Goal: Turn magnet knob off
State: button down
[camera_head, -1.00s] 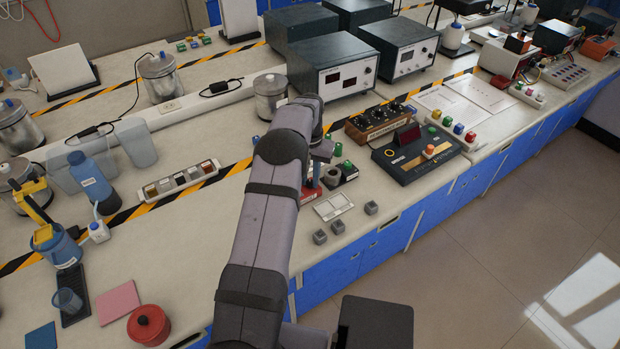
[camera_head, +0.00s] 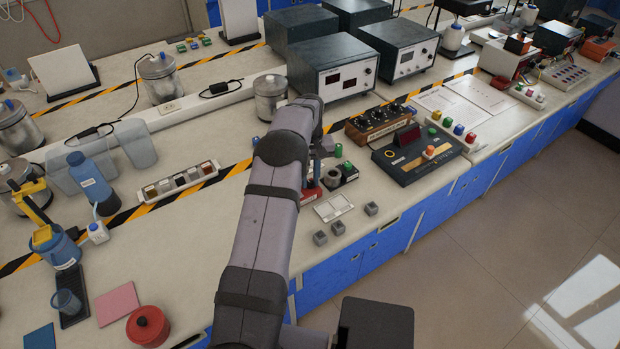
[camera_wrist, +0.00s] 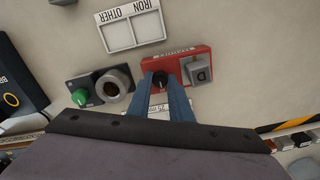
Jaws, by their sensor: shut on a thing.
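The red magnet unit (camera_wrist: 190,65) lies on the bench in the wrist view, with a round black knob (camera_wrist: 159,79) at its left end. A grey block (camera_wrist: 200,73) sits on its right end. My gripper (camera_wrist: 171,84) reaches down to the unit with its two blue fingers close together. The fingers are shut on the knob, and they partly hide it. In the head view, my arm covers most of the red unit (camera_head: 311,194), and the knob cannot be made out.
Beside the unit stands a dark base (camera_wrist: 72,87) with a green knob and a round ring. A white two-cell tray labelled IRON and OTHER (camera_wrist: 131,27) lies close by. Several small grey blocks (camera_head: 338,228) rest near the bench edge. A black console (camera_head: 415,153) stands to the right.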

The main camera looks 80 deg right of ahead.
jog(key=c, duration=1.6)
grip_release()
jog(key=shift+r+b, duration=0.95)
jog(key=shift+r, duration=2.75)
jog(key=shift+w, duration=0.1)
